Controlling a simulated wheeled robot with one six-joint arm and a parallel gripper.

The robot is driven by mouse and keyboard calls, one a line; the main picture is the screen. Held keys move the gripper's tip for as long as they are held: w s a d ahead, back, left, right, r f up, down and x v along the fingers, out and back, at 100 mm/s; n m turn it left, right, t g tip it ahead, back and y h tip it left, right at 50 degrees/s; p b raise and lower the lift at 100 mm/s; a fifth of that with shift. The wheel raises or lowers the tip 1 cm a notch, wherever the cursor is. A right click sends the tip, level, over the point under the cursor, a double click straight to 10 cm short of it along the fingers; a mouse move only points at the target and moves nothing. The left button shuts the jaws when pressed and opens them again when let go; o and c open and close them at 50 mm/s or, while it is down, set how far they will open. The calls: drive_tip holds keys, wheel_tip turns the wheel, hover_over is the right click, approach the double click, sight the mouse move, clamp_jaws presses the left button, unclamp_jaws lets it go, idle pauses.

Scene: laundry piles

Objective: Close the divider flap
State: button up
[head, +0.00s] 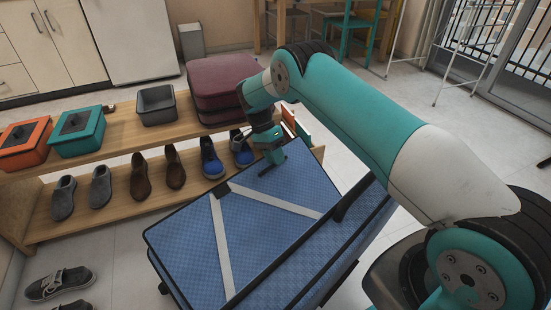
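A suitcase with a blue patterned lining (370,205) and black edges stands low in the middle of the head view. A blue divider flap (255,240) with pale grey straps and a black border lies nearly flat across it. My gripper (272,162) is over the flap's far part, pointing down, at or just above its surface. I cannot tell whether it touches the flap. The fingers are small and dark, so their opening is unclear. My arm hides part of the suitcase's far right side.
A wooden shoe bench (120,148) stands behind and left, close to the flap's far edge. Several shoes sit below. Loose sneakers (58,282) lie on the floor at left.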

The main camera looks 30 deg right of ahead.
drive_tip(key=shift+s+a, duration=0.1)
idle(0.3)
wheel_tip(320, 180, up, 20)
drive_tip(key=p, duration=0.8)
drive_tip(key=shift+p, duration=0.35)
drive_tip(key=shift+r, duration=0.1)
